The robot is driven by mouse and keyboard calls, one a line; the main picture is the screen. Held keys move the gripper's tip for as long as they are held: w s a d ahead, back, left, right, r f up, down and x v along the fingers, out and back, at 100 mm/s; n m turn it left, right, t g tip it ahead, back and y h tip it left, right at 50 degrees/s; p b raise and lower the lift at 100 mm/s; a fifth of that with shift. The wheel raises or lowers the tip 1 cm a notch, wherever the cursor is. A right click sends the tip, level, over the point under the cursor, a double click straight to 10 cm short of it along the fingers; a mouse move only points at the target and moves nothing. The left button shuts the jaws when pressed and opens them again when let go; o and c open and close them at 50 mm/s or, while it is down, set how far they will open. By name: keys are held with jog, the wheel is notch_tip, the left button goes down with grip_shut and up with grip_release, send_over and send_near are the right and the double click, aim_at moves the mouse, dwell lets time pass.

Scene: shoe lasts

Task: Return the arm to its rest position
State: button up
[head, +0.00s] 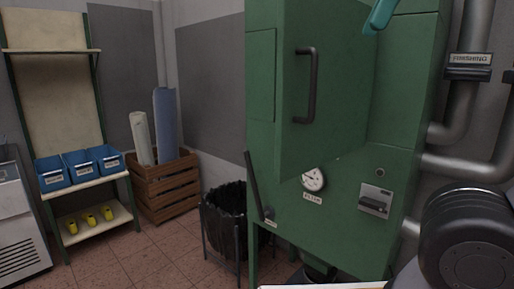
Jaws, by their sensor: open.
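My gripper is not in view. A dark rounded part of my own arm (468,238) fills the lower right corner of the head view. The rest of the arm is outside the frame, so its full pose cannot be told. A teal piece with a rounded end (380,15) shows at the top edge, in front of the green machine; most of it is cut off and I cannot tell what it is.
A large green machine (350,225) with a handled door (340,90) stands close ahead. Pipes (470,165) run at right. Left are a black-lined bin (226,215), wooden crate (165,185) and shelf with blue bins (80,168). Floor between them is clear.

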jog(key=w+d+f+m+t, duration=0.2)
jog(key=w+d+f+m, duration=0.1)
jog(key=w+m, duration=0.3)
jog(key=w+d+f+m+t+h, duration=0.1)
jog(key=w+d+f+m+t, duration=0.1)
jog(key=w+d+f+m, duration=0.2)
jog(key=w+d+f+m+t+h, duration=0.1)
jog(key=w+d+f+m+t, duration=0.1)
jog(key=w+f+m, duration=0.5)
jog(key=shift+w+d+m, duration=0.75)
jog(key=shift+w+m, duration=0.05)
jog(key=shift+m, duration=0.3)
jog(key=shift+s, duration=0.1)
